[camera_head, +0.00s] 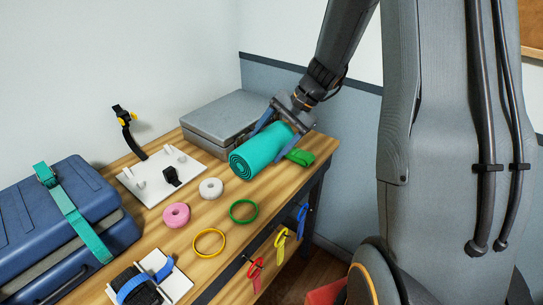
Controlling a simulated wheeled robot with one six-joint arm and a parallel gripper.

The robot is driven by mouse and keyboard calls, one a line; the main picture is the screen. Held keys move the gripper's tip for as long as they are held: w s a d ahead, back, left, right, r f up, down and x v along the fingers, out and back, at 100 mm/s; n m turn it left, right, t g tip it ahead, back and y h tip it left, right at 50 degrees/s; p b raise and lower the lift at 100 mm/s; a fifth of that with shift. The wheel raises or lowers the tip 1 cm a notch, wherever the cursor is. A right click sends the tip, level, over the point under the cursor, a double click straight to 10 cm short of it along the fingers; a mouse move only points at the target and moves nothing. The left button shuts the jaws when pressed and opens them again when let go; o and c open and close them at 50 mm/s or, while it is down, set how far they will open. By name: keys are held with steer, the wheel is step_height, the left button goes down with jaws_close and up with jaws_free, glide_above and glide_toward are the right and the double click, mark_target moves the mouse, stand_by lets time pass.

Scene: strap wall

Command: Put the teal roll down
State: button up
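The teal roll (262,149) is a thick rolled mat lying on its side, with its spiral end facing the lower left. It is at the right end of the wooden table, in front of the grey case. My gripper (280,126) comes down from above with one finger on each side of the roll's far part and appears shut on it. The far finger shows along the roll's back left side; the near finger is partly hidden. I cannot tell whether the roll's underside touches the table or hangs just above it.
A green folded strap (300,157) lies right beside the roll. A grey case (222,112) stands behind. White (211,188) and pink (176,215) rings, green (243,211) and yellow (209,243) hoops, a white board (150,184) and a blue case (40,225) occupy the table leftward.

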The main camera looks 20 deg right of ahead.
mark_target(285, 142)
steer(key=shift+f+p, duration=0.65)
steer(key=shift+f, duration=2.55)
steer(key=shift+f, duration=0.1)
steer(key=o, duration=0.9)
steer(key=shift+c, duration=0.2)
steer(key=b+v, duration=0.3)
steer(key=v, duration=0.8)
steer(key=shift+s+d+r, duration=0.15)
steer(key=shift+d+r, duration=0.05)
steer(key=shift+r, duration=0.15)
steer(key=shift+s+a, duration=0.1)
steer(key=shift+s, duration=0.15)
steer(key=s+a+f+n+h, duration=0.2)
steer(key=s+a+n+h, duration=0.1)
steer(key=s, duration=0.5)
steer(key=s+a+f+n+h, duration=0.1)
steer(key=s+a+n+h, duration=0.2)
steer(key=s+a+n, duration=0.2)
steer(key=s+n, duration=0.2)
steer(key=s, duration=0.1)
steer(key=shift+s+f+h, duration=0.2)
steer(key=shift+f+h, duration=0.2)
